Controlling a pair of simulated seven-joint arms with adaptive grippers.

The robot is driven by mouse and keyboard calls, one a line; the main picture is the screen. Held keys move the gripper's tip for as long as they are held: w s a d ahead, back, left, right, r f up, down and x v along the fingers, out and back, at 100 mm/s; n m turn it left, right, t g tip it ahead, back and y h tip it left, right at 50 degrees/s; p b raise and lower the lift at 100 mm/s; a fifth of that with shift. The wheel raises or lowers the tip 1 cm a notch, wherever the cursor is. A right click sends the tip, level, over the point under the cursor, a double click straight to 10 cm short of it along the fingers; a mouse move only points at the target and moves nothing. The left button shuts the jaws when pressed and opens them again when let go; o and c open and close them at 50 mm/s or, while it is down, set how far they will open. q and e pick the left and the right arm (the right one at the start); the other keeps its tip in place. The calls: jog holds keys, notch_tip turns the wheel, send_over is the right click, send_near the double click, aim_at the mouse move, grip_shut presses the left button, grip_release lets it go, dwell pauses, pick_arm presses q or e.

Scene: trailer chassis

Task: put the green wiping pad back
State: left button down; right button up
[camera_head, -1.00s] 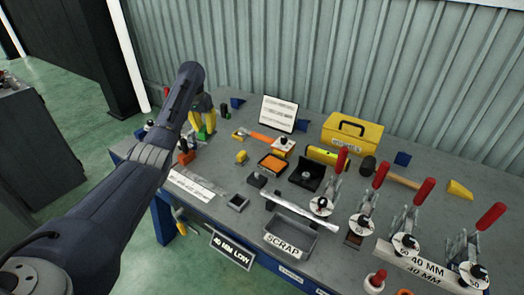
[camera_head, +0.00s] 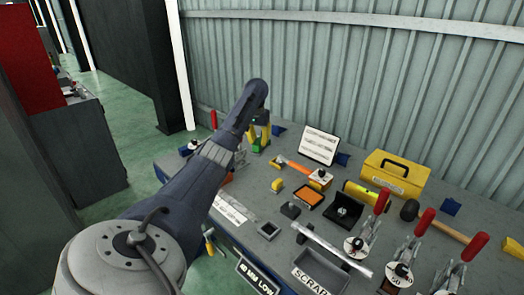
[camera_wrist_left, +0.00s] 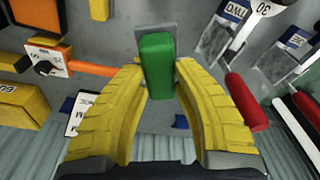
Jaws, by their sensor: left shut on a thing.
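The green wiping pad (camera_wrist_left: 157,65) is a green block held between the yellow fingers of my left gripper (camera_wrist_left: 160,90). A small grey plate (camera_wrist_left: 143,31) shows right behind its far end; I cannot tell whether they touch. In the head view my left gripper (camera_head: 258,136) points down over the back left of the bench, with green (camera_head: 254,146) showing at its fingers. The contact below the pad is hidden from both views. My right gripper is out of view.
To the right stand an orange-handled tool (camera_head: 296,166), a white sign (camera_head: 320,144), a yellow toolbox (camera_head: 396,173) and red-handled clamps (camera_head: 421,222). A SCRAP tray (camera_head: 318,270) sits at the front. The corrugated wall (camera_head: 350,75) closes the back.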

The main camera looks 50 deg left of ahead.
aim_at(257, 143)
pick_arm(q)
notch_tip(257, 143, down, 15)
jog(key=shift+r, duration=0.1)
dwell(0.6)
jog(key=shift+f, duration=0.2)
jog(key=c, duration=1.1)
grip_release()
jog(key=r, duration=0.4)
jog(key=s+r, duration=0.1)
jog(key=r, duration=0.3)
jog(key=d+r, duration=0.1)
jog(key=r, duration=0.3)
jog(key=shift+s+r, duration=0.1)
jog(key=shift+s, duration=0.2)
